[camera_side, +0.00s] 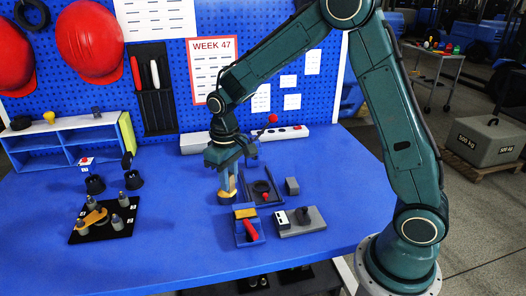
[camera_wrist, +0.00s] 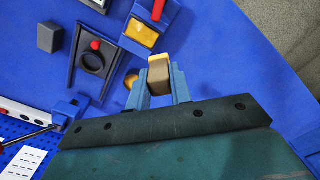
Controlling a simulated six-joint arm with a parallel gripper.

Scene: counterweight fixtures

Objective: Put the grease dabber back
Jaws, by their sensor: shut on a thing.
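My gripper (camera_wrist: 160,82) points down over the bench and is shut on a brown block with a cream edge (camera_wrist: 159,70), seemingly the grease dabber. In the side view my gripper (camera_side: 226,178) stands close above the bench, with a tan piece (camera_side: 232,186) at its tips. I cannot tell whether it touches the bench. An ochre rounded part (camera_wrist: 131,80) shows beside one finger. A blue holder (camera_side: 238,238) with a yellow pad (camera_side: 245,212) and a red handle (camera_side: 251,230) sits just in front of the gripper. The holder also shows in the wrist view (camera_wrist: 163,38).
A grey tray (camera_side: 277,200) with a dark ring and red knob lies to the gripper's right, near a grey block (camera_side: 292,186). A grey plate (camera_side: 314,222) lies farther front right. A black board (camera_side: 88,236) with several pegs is at left. Bench between is clear.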

